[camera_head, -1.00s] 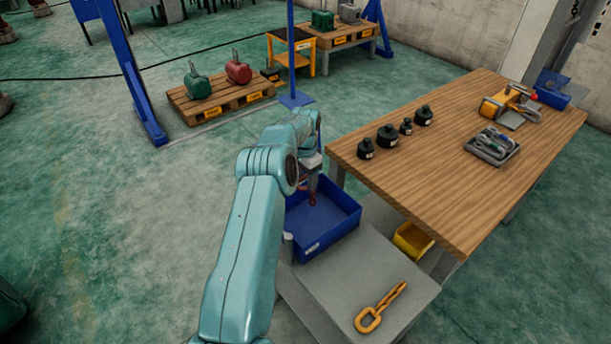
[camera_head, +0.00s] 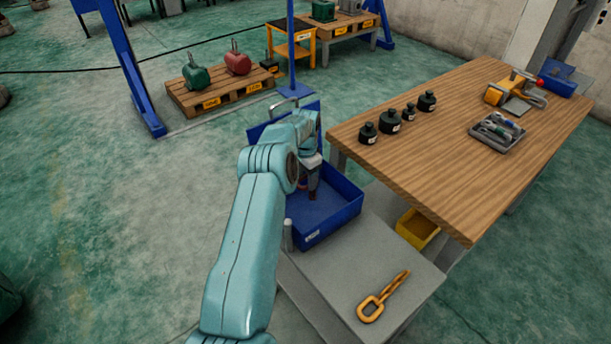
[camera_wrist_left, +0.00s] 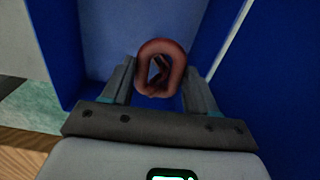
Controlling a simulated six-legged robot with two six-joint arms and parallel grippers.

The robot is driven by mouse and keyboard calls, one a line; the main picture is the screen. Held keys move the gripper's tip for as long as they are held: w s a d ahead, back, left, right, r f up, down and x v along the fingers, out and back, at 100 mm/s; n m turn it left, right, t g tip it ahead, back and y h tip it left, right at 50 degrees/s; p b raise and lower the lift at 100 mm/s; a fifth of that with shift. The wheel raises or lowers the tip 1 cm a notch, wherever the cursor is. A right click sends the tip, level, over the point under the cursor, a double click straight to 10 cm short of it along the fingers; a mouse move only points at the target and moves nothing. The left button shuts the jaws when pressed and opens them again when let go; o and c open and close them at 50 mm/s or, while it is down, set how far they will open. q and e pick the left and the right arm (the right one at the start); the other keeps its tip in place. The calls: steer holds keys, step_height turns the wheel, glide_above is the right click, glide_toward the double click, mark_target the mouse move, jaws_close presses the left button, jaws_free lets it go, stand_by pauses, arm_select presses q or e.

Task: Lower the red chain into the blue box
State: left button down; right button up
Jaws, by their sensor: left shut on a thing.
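The blue box (camera_head: 338,222) stands on the far end of a grey cart, its inside partly hidden by my left arm. My left gripper (camera_head: 310,188) points down inside the box's outline. In the left wrist view the gripper (camera_wrist_left: 160,80) is shut on the red chain, with a finger on each side of a dull red link (camera_wrist_left: 162,50). Blue box walls (camera_wrist_left: 225,40) surround the link in that view. The rest of the chain is hidden, and I cannot tell whether it touches the box floor. My right gripper is out of view.
The wooden table (camera_head: 430,170) at the right holds several black weights and a tool tray (camera_head: 497,132). A yellow bin (camera_head: 417,228) sits below its edge. A blue post (camera_head: 291,50) stands behind.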

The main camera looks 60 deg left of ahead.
arm_select(q)
steer(key=shift+f, duration=0.3)
steer(key=shift+c, duration=1.1)
jaws_free()
step_height(320, 180, up, 16)
steer(key=shift+r+p, duration=0.2)
steer(key=shift+p, duration=0.15)
